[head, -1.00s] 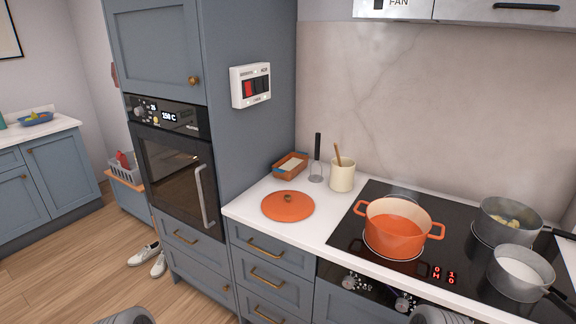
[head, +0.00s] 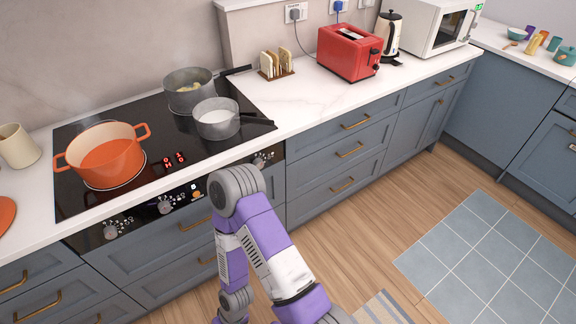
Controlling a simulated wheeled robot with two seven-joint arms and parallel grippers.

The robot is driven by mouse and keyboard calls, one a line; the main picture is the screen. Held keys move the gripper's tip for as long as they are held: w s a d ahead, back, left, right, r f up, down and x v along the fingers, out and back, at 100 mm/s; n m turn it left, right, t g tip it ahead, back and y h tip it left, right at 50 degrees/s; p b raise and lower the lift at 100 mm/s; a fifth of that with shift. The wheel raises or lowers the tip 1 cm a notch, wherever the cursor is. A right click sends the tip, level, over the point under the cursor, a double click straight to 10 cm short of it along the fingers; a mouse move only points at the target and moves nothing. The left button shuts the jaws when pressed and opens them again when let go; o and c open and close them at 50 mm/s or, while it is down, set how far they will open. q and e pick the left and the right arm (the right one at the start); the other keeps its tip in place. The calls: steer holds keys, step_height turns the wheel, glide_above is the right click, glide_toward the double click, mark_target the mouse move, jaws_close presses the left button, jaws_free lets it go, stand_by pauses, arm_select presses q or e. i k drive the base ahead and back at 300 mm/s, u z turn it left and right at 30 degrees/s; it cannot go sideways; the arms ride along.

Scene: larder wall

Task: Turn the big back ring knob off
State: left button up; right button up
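The black hob (head: 240,103) is set in the white worktop. Its front panel carries several control knobs: a left knob (head: 112,230), a middle knob (head: 165,207) and a right knob (head: 262,160). Part of the panel is hidden behind my arm. I cannot tell which knob serves the big back ring. A grey pot with yellowish pieces (head: 188,92) stands at the back right of the hob. A small red display (head: 174,160) is lit, but its digits are hard to read. My purple and white arm reaches up from the bottom, but neither gripper is visible.
An orange pot (head: 108,160) stands on the hob's left. A grey saucepan (head: 217,120) stands near the front right, its handle over the right edge. A toast rack (head: 276,68), red toaster (head: 350,52) and kettle (head: 388,36) stand farther right. Floor (head: 350,235) is open below.

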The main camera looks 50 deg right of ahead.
mark_target(258, 162)
steer(key=z, duration=1.75)
steer(key=k, duration=0.3)
steer(key=u, duration=0.6)
steer(key=i, duration=0.95)
steer(key=z, duration=0.2)
